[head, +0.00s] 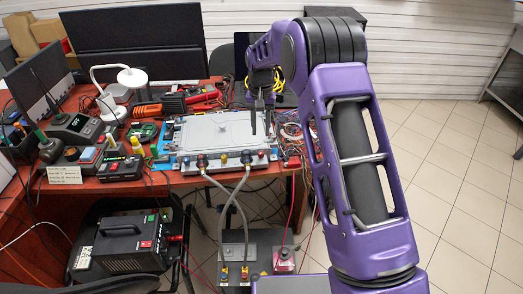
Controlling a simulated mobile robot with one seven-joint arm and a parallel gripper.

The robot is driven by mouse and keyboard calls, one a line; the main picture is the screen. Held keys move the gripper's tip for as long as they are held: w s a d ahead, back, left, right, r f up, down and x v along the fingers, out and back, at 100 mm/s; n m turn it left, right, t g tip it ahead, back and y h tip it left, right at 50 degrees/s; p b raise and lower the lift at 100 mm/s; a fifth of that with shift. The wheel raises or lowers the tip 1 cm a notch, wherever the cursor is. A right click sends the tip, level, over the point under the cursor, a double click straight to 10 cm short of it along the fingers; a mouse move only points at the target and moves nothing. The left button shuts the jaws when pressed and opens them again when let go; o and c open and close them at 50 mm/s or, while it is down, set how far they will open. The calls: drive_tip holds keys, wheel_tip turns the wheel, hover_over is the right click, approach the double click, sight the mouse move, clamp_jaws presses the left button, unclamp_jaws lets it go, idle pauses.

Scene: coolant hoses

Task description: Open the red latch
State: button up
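A grey flat-lidded unit (215,132) lies on a blue mat on the red-brown table. Two grey hoses (232,196) run from connectors on its front edge down to a box on the floor. The left connector (202,160) and the right connector (246,158) have small dark and reddish parts. A red part (262,155) sits beside the right one. Which of these is the red latch, and whether it is shut, is too small to tell. My gripper (260,122) points down over the unit's right side, behind the connectors in the picture. Its two fingers are apart, with nothing seen between them.
A white lamp (132,77), a red clamp meter (202,93) and other instruments crowd the table's left and back. A monitor (135,42) stands behind. A black power supply (130,241) is below at left. Loose cables lie right of the unit. Tiled floor at right is clear.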

sight(261, 153)
wheel_tip(261, 153, down, 9)
drive_tip(key=shift+f, duration=0.15)
clamp_jaws()
idle(0.4)
